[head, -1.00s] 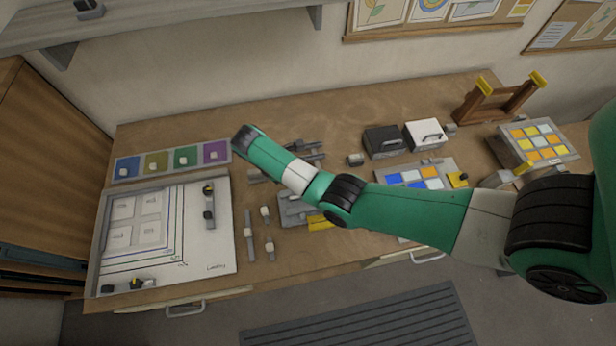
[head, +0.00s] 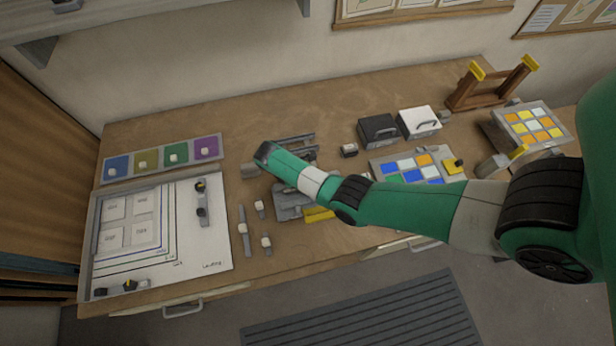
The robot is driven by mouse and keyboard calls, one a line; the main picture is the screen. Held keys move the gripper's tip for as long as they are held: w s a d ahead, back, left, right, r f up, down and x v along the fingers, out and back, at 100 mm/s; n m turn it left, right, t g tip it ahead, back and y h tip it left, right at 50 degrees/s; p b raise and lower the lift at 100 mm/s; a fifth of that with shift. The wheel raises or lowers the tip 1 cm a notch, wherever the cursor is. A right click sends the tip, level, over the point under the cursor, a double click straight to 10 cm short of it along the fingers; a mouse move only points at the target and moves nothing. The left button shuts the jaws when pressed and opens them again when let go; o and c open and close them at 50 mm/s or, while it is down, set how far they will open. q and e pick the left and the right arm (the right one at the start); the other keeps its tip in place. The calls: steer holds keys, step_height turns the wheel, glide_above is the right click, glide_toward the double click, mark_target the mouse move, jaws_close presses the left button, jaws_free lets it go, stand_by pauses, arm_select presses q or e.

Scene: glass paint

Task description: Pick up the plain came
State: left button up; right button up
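Several grey bars (head: 290,139), which look like cames, lie on the bench behind my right wrist; I cannot tell which is the plain came. A long grey strip with a white knob (head: 243,230) lies right of the layout board, beside two short pieces (head: 259,209) with white knobs. My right arm comes in from the right, its wrist over the grey bars and a grey fixture (head: 291,203). The wrist hides the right gripper's fingers, so whether they hold anything does not show. My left gripper is not in view.
The layout board (head: 215,247) with grey bars on its edges is at the left, below a row of coloured pads (head: 207,148). Black (head: 378,132) and white (head: 419,122) boxes and a colour tile tray (head: 376,165) stand right.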

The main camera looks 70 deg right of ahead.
steer(key=shift+f, duration=0.15)
steer(key=shift+c, duration=0.3)
jaws_close()
stand_by(1.1)
